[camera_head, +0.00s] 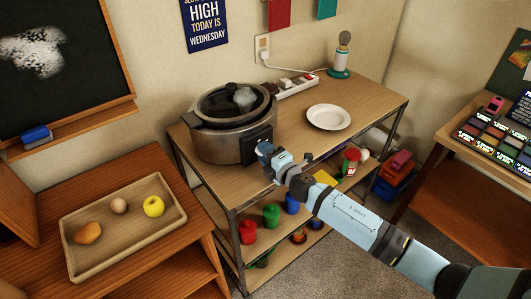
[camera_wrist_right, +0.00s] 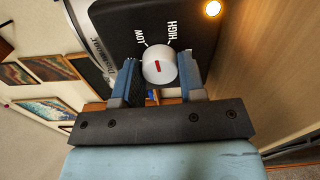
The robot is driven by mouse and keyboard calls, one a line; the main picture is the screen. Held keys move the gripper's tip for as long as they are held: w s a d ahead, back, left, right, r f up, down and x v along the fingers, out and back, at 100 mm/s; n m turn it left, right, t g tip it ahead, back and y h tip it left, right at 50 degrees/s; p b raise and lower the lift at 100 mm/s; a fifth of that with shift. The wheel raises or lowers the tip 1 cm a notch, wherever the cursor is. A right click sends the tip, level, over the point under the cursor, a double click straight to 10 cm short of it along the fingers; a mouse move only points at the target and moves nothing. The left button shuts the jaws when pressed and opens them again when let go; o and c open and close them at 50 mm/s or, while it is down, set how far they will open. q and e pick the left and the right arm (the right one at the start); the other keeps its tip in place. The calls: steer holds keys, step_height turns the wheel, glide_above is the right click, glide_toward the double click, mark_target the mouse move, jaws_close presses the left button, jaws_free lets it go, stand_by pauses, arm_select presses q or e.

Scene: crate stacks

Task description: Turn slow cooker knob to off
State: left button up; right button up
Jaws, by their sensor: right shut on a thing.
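The slow cooker (camera_head: 222,140), with a dark rim and a glass lid, stands on the wooden top of a shelf unit. Its dark control panel (camera_head: 257,140) faces my right gripper (camera_head: 267,155). In the right wrist view the pale round knob (camera_wrist_right: 159,62) has a red mark and sits between the two blue fingers of my right gripper, which is shut on it. The words LOW and HIGH show above the knob; no OFF label is visible. A small orange light (camera_wrist_right: 212,8) glows on the panel. My left gripper is out of view.
A white plate (camera_head: 328,117) lies right of the cooker, with a power strip (camera_head: 297,85) and a lamp-like object (camera_head: 341,58) behind. Several coloured jars fill the lower shelves. A wooden tray (camera_head: 124,230) with food sits on the left table.

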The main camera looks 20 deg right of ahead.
steer(key=n, duration=0.4)
steer(key=shift+n, duration=0.3)
steer(key=n+p, duration=0.1)
steer(key=n, duration=0.3)
steer(key=shift+n, duration=0.3)
steer(key=n+p, duration=0.1)
steer(key=n, duration=0.3)
steer(key=shift+n+p, duration=0.45)
steer(key=shift+n, duration=1.45)
steer(key=o, duration=0.9)
